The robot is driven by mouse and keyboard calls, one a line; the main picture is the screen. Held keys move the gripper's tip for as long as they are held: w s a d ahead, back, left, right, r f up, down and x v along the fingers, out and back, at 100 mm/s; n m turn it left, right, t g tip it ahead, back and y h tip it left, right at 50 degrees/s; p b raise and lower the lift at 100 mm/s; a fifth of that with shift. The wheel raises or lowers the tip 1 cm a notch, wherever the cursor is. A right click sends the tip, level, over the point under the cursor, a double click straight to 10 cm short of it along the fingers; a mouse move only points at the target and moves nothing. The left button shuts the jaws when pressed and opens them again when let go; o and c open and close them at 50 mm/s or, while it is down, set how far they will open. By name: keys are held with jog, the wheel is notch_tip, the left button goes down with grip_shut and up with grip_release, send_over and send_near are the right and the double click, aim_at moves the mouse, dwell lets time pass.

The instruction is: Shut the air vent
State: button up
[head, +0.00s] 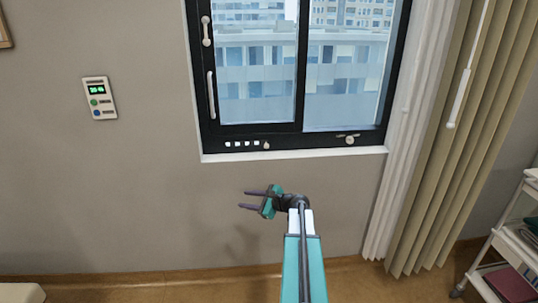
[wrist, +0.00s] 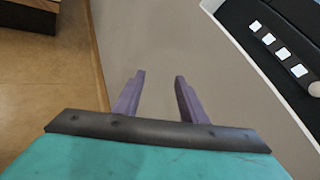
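The air vent (head: 241,144) is a row of several small pale square slots in the black bottom rail of the window's left part. A small light knob (head: 266,146) sits at the right end of the row. In the wrist view the slots (wrist: 283,51) are at upper right, bright against the dark rail, and the knob (wrist: 315,89) is at the right edge. My gripper (head: 244,200) is below the vent, in front of the wall, with its two purple fingers apart and pointing left. Nothing is between the fingers (wrist: 160,76), and they are apart from the vent.
The window frame has two pale handles (head: 211,95) on its left side and a round latch (head: 350,140) at lower right. A white sill (head: 290,154) runs below. A wall panel (head: 99,98) hangs left. Curtains (head: 440,140) and a trolley (head: 510,245) stand right.

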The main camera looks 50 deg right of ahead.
aim_at(268, 147)
jog(key=s+d+r+m+t+h+b, duration=0.1)
jog(key=s+d+r+m+t+h, duration=0.1)
jog(key=d+r, duration=0.5)
jog(key=s+d+r+m+t+h+b, duration=0.1)
jog(key=s+d+r+m+t+h, duration=0.1)
jog(key=s+d+r+m, duration=0.2)
jog(key=s+d+r, duration=0.1)
jog(key=d+r, duration=0.2)
jog(key=d, duration=0.4)
jog(key=shift+s+d+m+h, duration=0.15)
jog(key=shift+s+m+h, duration=0.1)
jog(key=shift+m+h, duration=0.05)
jog(key=shift+w, duration=0.15)
jog(key=shift+w+d+p, duration=0.25)
jog(key=shift+w, duration=2)
jog(key=shift+w+d+p, duration=0.2)
jog(key=shift+w+d, duration=0.05)
jog(key=shift+w, duration=2)
jog(key=shift+w+d+p, duration=0.25)
jog(key=shift+w, duration=2)
jog(key=shift+c, duration=0.2)
grip_shut()
